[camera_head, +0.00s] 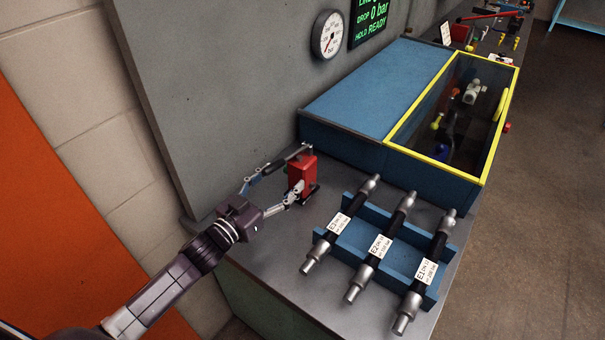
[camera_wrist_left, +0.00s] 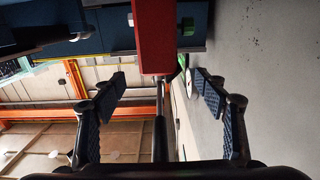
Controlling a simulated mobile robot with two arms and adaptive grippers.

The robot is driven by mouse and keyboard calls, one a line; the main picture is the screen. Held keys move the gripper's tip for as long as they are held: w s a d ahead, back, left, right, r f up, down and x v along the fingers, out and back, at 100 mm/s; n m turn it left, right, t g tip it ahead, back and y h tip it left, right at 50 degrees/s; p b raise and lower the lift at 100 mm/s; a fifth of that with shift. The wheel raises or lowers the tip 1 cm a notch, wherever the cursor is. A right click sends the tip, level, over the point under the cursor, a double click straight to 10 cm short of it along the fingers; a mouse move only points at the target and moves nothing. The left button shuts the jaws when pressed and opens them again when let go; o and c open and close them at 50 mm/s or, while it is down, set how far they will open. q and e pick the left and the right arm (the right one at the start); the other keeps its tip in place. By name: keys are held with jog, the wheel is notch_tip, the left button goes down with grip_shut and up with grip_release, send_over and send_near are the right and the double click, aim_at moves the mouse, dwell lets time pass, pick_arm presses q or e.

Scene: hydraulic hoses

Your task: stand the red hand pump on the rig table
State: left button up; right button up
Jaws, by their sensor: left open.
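The red hand pump (camera_head: 301,176) appears upright on the grey rig table (camera_head: 270,240), near the blue cabinet's left end; its dark base shows at the bottom. My left gripper (camera_head: 286,178) is open at the pump, with one finger towards each side. In the left wrist view, the pump's red body (camera_wrist_left: 153,38) lies ahead, between and beyond the spread fingertips (camera_wrist_left: 157,84). A dark rod runs from it towards my palm. Neither finger visibly grips it; light contact cannot be told. My right gripper is not in view.
Several labelled hoses (camera_head: 382,245) lie on a blue rack (camera_head: 352,240) right of the pump. A blue cabinet (camera_head: 360,90) with a yellow-framed window stands behind. A grey panel (camera_head: 230,100) with a gauge (camera_head: 327,35) rises at the back. Table front left is bare.

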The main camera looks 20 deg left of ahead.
aim_at(294, 168)
pick_arm(q)
jog(key=shift+w+d+r, duration=0.25)
jog(key=shift+w+d, duration=0.15)
jog(key=shift+w, duration=0.3)
jog(key=p+x, duration=0.1)
jog(key=x, duration=0.1)
jog(key=p+x, duration=0.1)
jog(key=x, duration=0.1)
jog(key=shift+w+f, duration=0.2)
jog(key=shift+w, duration=0.15)
jog(key=shift+w+d+f, duration=0.15)
jog(key=shift+w+d, duration=0.1)
jog(key=shift+w, duration=0.3)
jog(key=shift+c, duration=0.3)
jog(key=shift+s, duration=0.1)
grip_shut()
